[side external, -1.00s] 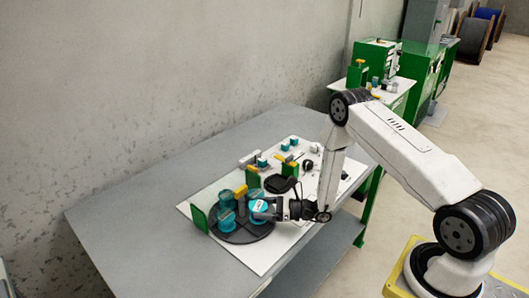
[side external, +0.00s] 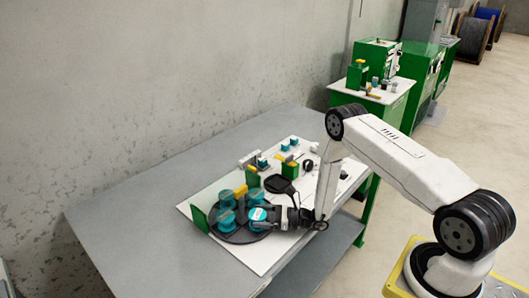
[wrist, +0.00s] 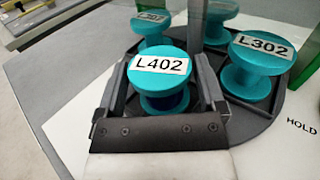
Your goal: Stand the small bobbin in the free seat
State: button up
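The small bobbin (wrist: 160,75) is teal with a white L402 label and stands upright. In the wrist view it is between the two dark fingers of my gripper (wrist: 163,78), one on each side. The side view shows the bobbin (side external: 258,214) at the near side of the dark round base (side external: 243,235), with my gripper (side external: 273,214) level beside it. Whether the fingers press on it or stand just clear is unclear. The seat and the bobbin's foot are hidden. The dark base also shows in the wrist view (wrist: 240,120).
Other teal bobbins stand on the same base, one labelled L302 (wrist: 258,62) and one labelled L307 (wrist: 150,24). A grey post (wrist: 196,22) rises behind the small bobbin. A green block (side external: 200,219) is at the left; a black paddle-shaped part (side external: 279,184) lies behind.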

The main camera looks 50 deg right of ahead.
jog(key=shift+r, duration=0.15)
jog(key=shift+v, duration=6)
jog(key=s+a+r+n+g, duration=0.7)
jog(key=a+r+n+g, duration=0.3)
jog(key=n+g, duration=0.45)
jog(key=r+n+t+h, duration=0.1)
jog(key=r+n+h, duration=0.2)
jog(key=n, duration=0.1)
jog(key=s+r+n+h, duration=0.1)
jog(key=r+n+h, duration=0.2)
jog(key=n+h, duration=0.1)
jog(key=s+r+n+t+h, duration=0.1)
jog(key=r+n+h, duration=0.2)
jog(key=n, duration=0.3)
jog(key=shift+a+t+h, duration=0.2)
jog(key=shift+t+h, duration=0.15)
jog(key=shift+h, duration=0.05)
